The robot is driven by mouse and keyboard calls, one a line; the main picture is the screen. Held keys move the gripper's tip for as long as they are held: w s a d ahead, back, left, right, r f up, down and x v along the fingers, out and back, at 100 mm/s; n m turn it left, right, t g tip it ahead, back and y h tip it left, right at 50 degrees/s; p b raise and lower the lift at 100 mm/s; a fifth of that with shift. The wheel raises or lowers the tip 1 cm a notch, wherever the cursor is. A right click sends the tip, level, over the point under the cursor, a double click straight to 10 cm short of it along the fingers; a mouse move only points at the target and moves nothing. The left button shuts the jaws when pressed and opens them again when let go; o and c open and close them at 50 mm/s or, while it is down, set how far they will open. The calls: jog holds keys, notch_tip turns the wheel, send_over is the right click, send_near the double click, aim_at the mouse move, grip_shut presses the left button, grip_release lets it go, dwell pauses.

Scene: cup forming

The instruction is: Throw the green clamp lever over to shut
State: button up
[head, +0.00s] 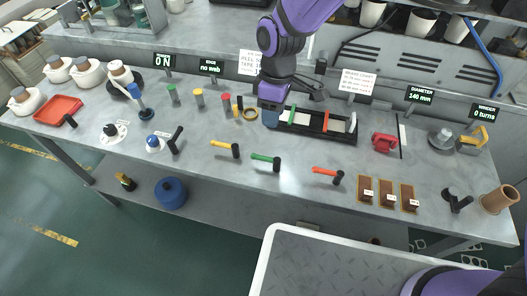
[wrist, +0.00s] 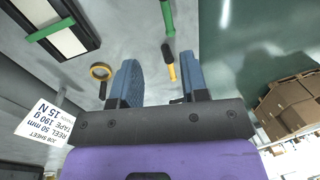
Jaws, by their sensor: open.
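The green clamp lever (head: 263,157) lies along the bench near its front edge, with a black pivot at its right end. In the wrist view a green bar (wrist: 167,18) shows at the top, above the space between the fingers. My gripper (head: 271,118) hangs above the bench, behind the green lever and at the left end of the long black frame. In the wrist view the blue fingers of my gripper (wrist: 160,68) are apart with nothing between them. They are clear of the green lever.
A yellow lever (head: 221,143) lies left of the green one, an orange lever (head: 323,171) right of it. The black frame (head: 338,136) has a green strip across it. A ring-shaped tool (wrist: 101,72) lies near my gripper. Brown sample blocks (head: 387,193) stand at the front right.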

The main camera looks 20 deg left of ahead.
aim_at(263, 157)
jog(key=shift+n, duration=0.3)
jog(key=s+f, duration=0.1)
jog(key=f, duration=0.3)
jog(key=s+a+f, duration=0.1)
jog(key=f, duration=0.3)
jog(key=s+f, duration=0.1)
jog(key=f, duration=0.3)
jog(key=shift+s+a+f, duration=0.1)
jog(key=shift+a+f, duration=0.15)
jog(key=shift+f, duration=0.05)
grip_shut()
